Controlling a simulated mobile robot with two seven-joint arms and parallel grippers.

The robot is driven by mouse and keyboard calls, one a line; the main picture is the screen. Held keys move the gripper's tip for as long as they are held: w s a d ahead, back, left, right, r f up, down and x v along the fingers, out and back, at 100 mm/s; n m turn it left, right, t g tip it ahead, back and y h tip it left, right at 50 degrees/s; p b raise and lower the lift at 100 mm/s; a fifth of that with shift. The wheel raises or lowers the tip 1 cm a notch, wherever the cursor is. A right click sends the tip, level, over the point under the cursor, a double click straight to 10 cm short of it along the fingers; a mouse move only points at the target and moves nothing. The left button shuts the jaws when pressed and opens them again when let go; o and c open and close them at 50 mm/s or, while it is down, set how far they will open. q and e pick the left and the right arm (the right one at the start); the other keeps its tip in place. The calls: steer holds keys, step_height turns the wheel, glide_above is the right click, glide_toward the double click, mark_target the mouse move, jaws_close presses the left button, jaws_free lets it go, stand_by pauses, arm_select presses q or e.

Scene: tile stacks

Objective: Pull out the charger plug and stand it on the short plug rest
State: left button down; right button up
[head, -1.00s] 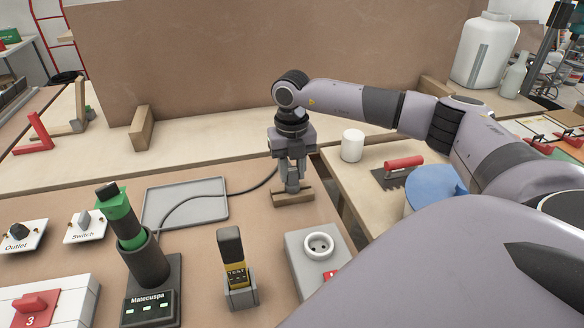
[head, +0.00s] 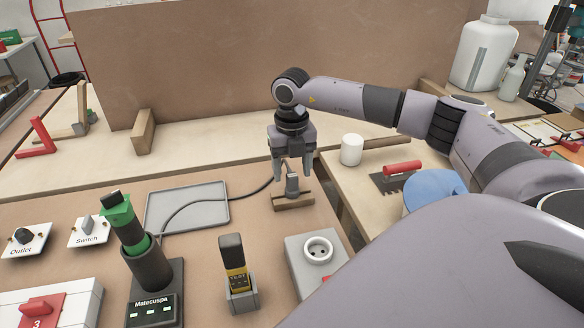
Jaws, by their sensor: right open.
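The grey charger plug (head: 292,185) stands upright on a low wooden rest (head: 294,203) near the middle of the bench. Its dark cable (head: 225,195) runs off to the left, over the grey tray. My right gripper (head: 291,172) points down just above the rest. Its two fingers are spread, one on each side of the plug, with gaps showing between them and it. The white round socket (head: 318,249) on a grey box in front of the rest is empty. My left gripper is not in view.
A grey tray (head: 160,225) lies left of the rest. In front stand a green-and-black tool in a dark holder (head: 148,265) and a yellow-black tester (head: 235,268). A white mallet (head: 352,149) and a red-handled trowel (head: 402,168) lie to the right. A tall brown panel closes the back.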

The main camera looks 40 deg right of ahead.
steer(key=shift+r+p, duration=1.55)
steer(key=shift+r, duration=0.45)
steer(key=shift+r, duration=0.1)
steer(key=shift+r, duration=0.3)
step_height(320, 180, up, 6)
steer(key=shift+r+b, duration=0.2)
steer(key=shift+b, duration=0.25)
steer(key=shift+s, duration=0.1)
